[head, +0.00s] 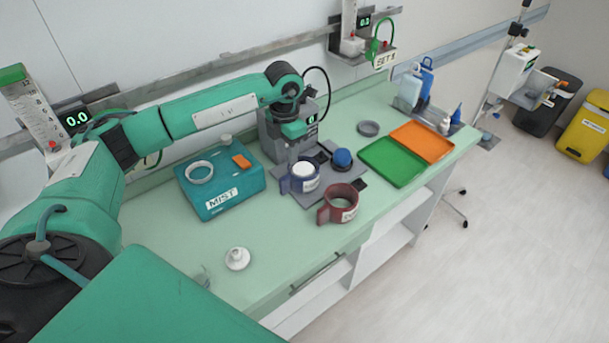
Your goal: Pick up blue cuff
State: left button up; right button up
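My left gripper (296,135) points down just behind and above the blue cuff, in front of a grey device with a small green display. Its fingers are hard to make out against the grey, so I cannot tell whether they are open or touch anything. My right gripper is not in view.
A red-brown cuff (336,206) stands close, right and in front of the blue one. A blue bulb (342,158) sits behind it. A teal MIST box (222,189) is left. Green (393,162) and orange (422,141) trays lie right. The front worktop is mostly clear around a white knob (237,259).

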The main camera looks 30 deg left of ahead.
aim_at(288, 175)
pick_arm(q)
jog(key=f, duration=0.2)
jog(key=f+p, duration=0.1)
jog(key=f, duration=0.2)
jog(key=shift+s+f+p, duration=0.25)
jog(key=shift+f+p, duration=0.1)
jog(key=shift+p, duration=0.05)
jog(key=shift+w+f, duration=0.1)
jog(key=shift+f, duration=0.55)
notch_tip(288, 175, down, 4)
jog(key=shift+f+p, duration=0.2)
jog(key=shift+p, duration=0.7)
jog(key=shift+f, duration=0.4)
jog(key=shift+c, duration=0.5)
grip_shut()
